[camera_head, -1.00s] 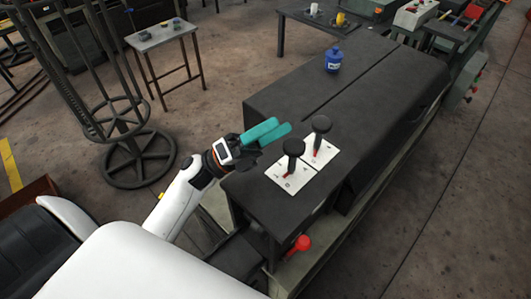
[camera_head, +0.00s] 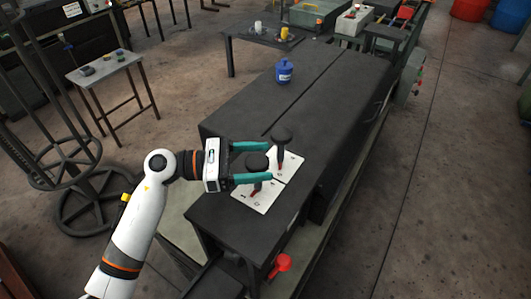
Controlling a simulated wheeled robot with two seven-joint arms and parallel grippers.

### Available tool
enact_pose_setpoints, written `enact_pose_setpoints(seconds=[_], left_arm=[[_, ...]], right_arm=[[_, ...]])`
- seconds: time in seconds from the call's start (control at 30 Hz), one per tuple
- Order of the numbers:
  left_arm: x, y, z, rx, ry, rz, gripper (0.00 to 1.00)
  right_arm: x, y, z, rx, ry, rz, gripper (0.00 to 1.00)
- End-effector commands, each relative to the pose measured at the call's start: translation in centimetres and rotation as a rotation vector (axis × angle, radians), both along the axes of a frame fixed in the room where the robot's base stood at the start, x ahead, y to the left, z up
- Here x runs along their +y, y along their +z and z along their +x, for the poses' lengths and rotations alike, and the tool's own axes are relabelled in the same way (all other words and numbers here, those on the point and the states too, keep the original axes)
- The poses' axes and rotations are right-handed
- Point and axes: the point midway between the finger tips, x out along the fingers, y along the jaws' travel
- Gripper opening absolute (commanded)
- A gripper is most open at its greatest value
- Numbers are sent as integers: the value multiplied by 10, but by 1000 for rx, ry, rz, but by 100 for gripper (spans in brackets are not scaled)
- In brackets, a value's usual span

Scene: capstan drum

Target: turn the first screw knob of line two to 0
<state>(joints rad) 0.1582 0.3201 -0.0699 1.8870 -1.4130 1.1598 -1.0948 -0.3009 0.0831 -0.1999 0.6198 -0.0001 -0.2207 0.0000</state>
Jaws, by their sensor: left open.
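Two black knobs on short stems stand on white marked plates on top of the dark machine. The near knob (camera_head: 257,162) is at the left, and the far knob (camera_head: 281,135) is behind it to the right. Each stem has a red pointer near its base. My left gripper (camera_head: 269,161) is open, its teal fingers pointing right. The near knob shows between the fingers; I cannot tell whether they touch it. The marks on the near plate (camera_head: 266,203) are too small to read. My right gripper is not in view.
The machine's long dark top (camera_head: 325,95) is mostly clear, with a blue container (camera_head: 284,71) farther back. A red knob (camera_head: 281,264) sticks out at the near end. A small side table (camera_head: 108,72) and a large spoked wheel (camera_head: 95,200) stand at the left.

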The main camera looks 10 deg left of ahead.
Motion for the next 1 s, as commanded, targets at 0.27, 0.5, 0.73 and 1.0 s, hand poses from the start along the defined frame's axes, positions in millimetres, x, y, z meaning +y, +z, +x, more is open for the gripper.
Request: enact_pose_setpoints(seconds=[0.27, 0.5, 0.73, 1.0], left_arm=[[-20, 0, 5, 0, -1, -1, 68], [-20, 0, 5, 0, -1, 0, 68], [-20, 0, 5, 0, -1, 0, 30], [-20, 0, 5, 0, 22, 0, 24]], right_arm=[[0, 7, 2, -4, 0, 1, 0], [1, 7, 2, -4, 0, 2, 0], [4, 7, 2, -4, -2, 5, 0], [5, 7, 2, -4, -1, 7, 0]])
